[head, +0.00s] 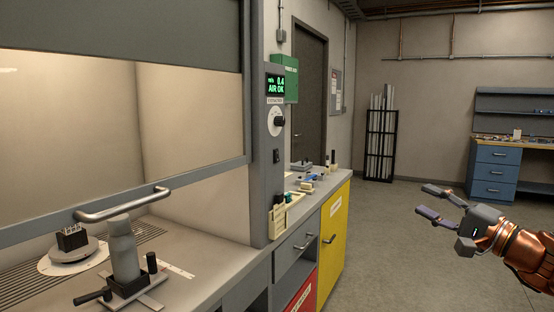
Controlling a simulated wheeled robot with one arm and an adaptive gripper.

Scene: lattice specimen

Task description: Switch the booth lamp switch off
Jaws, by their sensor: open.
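A small dark switch (276,156) sits on the grey control post (258,190) at the right edge of the booth. The booth interior (190,110) looks warmly lit. My gripper (421,200) is at the right of the view, over the open floor, with its fingers spread and pointing left. It is empty and well apart from the switch and the post.
The booth's raised sash (120,30) has a handle bar (125,204) below it, near a lattice specimen (72,238) on a round base. A bench with a yellow door (333,240) holds small items. The floor (385,270) between bench and gripper is clear.

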